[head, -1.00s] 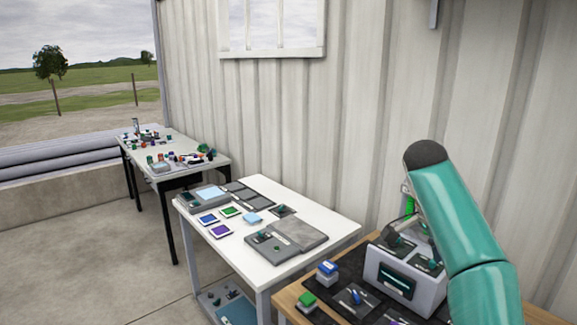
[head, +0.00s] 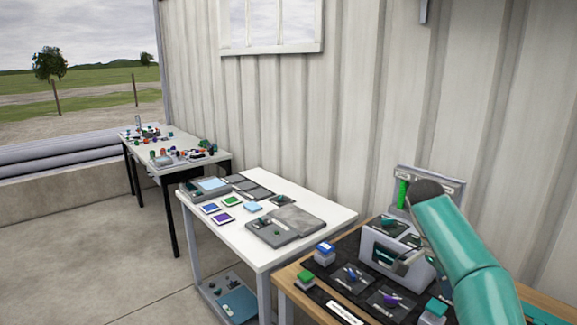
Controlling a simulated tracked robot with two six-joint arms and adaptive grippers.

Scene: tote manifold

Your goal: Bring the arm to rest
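My teal arm with a dark rounded cap comes in from the lower right, in front of the wooden workbench (head: 284,283). I take it for my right arm. A small grey part, probably of my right gripper (head: 404,263), shows beside the arm, in front of the pale box with a dark screen (head: 369,245). It is too small and partly hidden to tell whether its fingers are open or shut, and nothing is clearly seen in it. My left arm and gripper are not in view.
On the bench's black mat are a blue-topped block (head: 325,250), a green-topped block (head: 305,279) and panels with knobs. A green cylinder (head: 402,194) stands behind the box. A white table (head: 331,213) with flat pads and a farther table (head: 217,157) stand left. The floor (head: 110,265) is clear.

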